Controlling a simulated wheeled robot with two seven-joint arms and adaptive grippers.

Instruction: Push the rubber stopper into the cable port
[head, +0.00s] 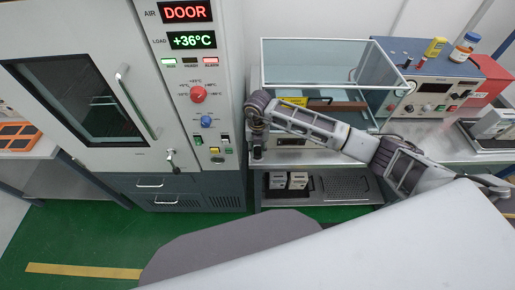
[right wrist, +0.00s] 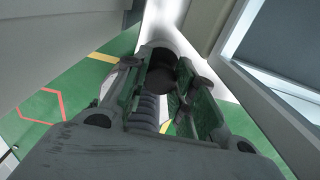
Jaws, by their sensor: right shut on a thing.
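My right gripper (head: 257,151) hangs beside the right side wall of the chamber (head: 240,60), in the narrow gap before the bench. In the right wrist view its fingers (right wrist: 168,75) are closed around a dark round piece, apparently the rubber stopper (right wrist: 162,72), near the fingertips. Its far end is hard to make out. The cable port cannot be made out in either view. My left gripper is out of view.
The chamber shows "DOOR" and +36°C on its panel (head: 187,27); its door handle (head: 137,100) is on the front. A glass enclosure (head: 330,65) stands on the bench to the right. A power unit (head: 432,88) with a bottle (head: 466,46) on top stands farther right. Green floor (head: 80,225) is clear.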

